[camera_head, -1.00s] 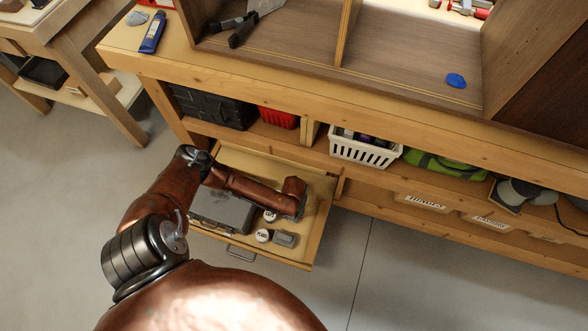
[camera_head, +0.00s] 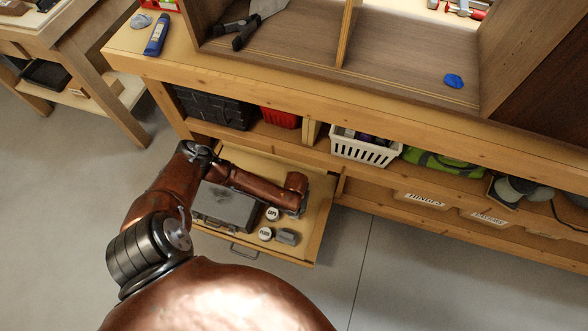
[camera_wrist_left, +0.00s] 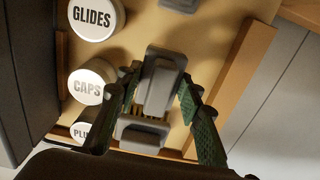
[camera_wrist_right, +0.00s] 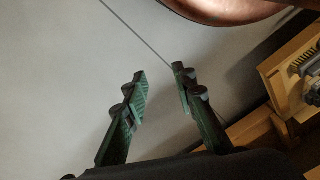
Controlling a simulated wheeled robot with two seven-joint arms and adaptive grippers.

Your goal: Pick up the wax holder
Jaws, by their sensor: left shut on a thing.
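My left gripper (camera_wrist_left: 158,100) is shut on a grey block with rounded edges (camera_wrist_left: 160,78), which I take to be the wax holder. The block sits between the green finger pads, over the open drawer (camera_head: 318,215). In the head view my own wrist hides the fingers and this block. My right gripper (camera_wrist_right: 158,95) is open and empty above the floor.
Round white lids marked GLIDES (camera_wrist_left: 96,16), CAPS (camera_wrist_left: 90,85) and PLUGS (camera_wrist_left: 82,132) stand left of the held block. A grey case (camera_head: 226,207) fills the drawer's left side. The drawer's right wall (camera_wrist_left: 232,88) is close. The bench shelf holds a white basket (camera_head: 365,149).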

